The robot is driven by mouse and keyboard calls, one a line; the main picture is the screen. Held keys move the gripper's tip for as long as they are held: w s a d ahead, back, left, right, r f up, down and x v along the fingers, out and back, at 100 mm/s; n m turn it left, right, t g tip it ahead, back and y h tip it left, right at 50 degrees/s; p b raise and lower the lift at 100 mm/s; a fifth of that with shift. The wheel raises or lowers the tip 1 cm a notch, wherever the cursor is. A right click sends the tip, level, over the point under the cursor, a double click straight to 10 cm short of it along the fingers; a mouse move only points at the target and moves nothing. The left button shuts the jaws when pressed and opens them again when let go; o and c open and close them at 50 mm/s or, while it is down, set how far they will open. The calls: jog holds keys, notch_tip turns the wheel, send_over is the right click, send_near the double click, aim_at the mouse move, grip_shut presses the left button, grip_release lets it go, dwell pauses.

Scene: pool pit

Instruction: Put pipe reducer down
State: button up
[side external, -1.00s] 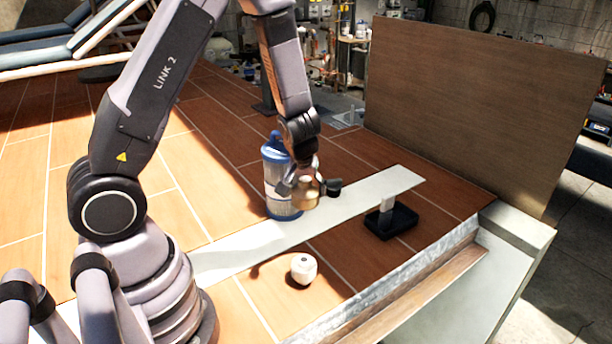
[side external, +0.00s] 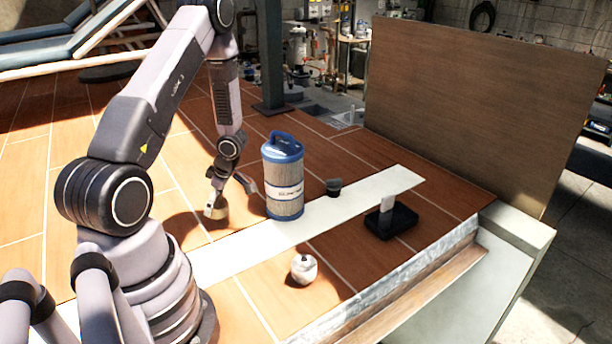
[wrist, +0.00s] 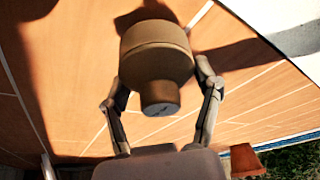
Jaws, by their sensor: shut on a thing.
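The pipe reducer (side external: 215,211) is a tan, brass-coloured stepped piece, left of the blue-capped filter cartridge in the side view. My gripper (side external: 226,194) is shut on it from above. In the wrist view the reducer (wrist: 157,50) has its wide part away from me and its narrow neck toward me. The fingers of my gripper (wrist: 160,98) flank it on both sides. The reducer is low over the brown tiles, with a shadow beside it; I cannot tell whether it touches them.
The filter cartridge (side external: 284,180) stands upright at the white strip (side external: 250,243). A small dark cup (side external: 333,187), a white round object (side external: 303,268) and a black stand (side external: 391,222) are to the right. A wooden panel (side external: 470,115) rises behind. Tiles left of the reducer are clear.

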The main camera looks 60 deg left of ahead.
aim_at(214, 224)
jog(key=shift+f, duration=2.15)
jog(key=o, duration=1.2)
jog(key=shift+f, duration=0.1)
jog(key=shift+o, duration=0.2)
jog(key=v, duration=1.2)
